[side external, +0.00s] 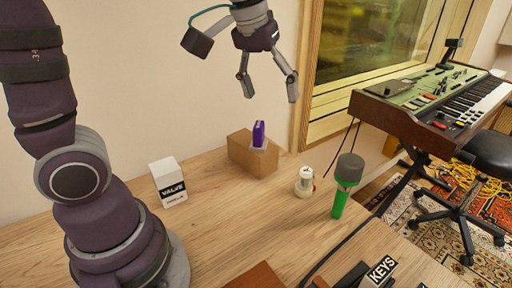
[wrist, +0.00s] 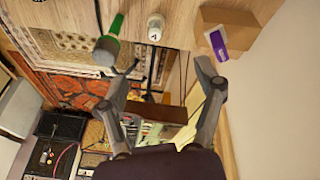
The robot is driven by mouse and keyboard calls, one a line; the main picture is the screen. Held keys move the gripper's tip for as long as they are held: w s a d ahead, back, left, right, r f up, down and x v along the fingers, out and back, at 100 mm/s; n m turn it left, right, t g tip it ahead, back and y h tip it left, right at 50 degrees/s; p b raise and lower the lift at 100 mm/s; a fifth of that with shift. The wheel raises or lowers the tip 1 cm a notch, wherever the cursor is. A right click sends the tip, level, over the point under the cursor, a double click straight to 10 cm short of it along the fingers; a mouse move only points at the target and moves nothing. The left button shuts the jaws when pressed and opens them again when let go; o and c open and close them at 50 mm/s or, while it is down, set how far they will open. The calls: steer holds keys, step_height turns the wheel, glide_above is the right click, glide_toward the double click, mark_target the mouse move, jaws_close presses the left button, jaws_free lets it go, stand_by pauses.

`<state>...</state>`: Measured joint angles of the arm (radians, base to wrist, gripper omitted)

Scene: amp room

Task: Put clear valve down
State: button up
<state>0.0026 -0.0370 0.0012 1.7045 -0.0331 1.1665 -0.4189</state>
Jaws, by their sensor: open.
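A white box with a black label reading VALVE (side external: 168,183) stands upright on the wooden table in the side view, near my arm's base. A small white, rounded item (side external: 305,182) stands on the table near its far edge; it also shows in the wrist view (wrist: 155,28). I cannot tell which of these the task calls the clear valve. My gripper (side external: 268,94) is open and empty, high above the cardboard box. In the wrist view its fingers (wrist: 168,68) are spread apart with nothing held between them.
A cardboard box (side external: 248,158) carries a purple and white item (side external: 259,137). A green microphone (side external: 343,188) stands upright near the table's far edge. A KEYS label (side external: 381,270) and dark items lie at the front. The table middle (side external: 235,215) is clear. A keyboard (side external: 440,105) stands beyond.

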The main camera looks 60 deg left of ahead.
steer(key=s+f+m+t, duration=0.2)
steer(key=s+f+m, duration=0.2)
steer(key=s, duration=0.5)
steer(key=shift+s+d+m, duration=0.2)
steer(key=shift+s+m, duration=0.2)
steer(key=shift+m, duration=0.2)
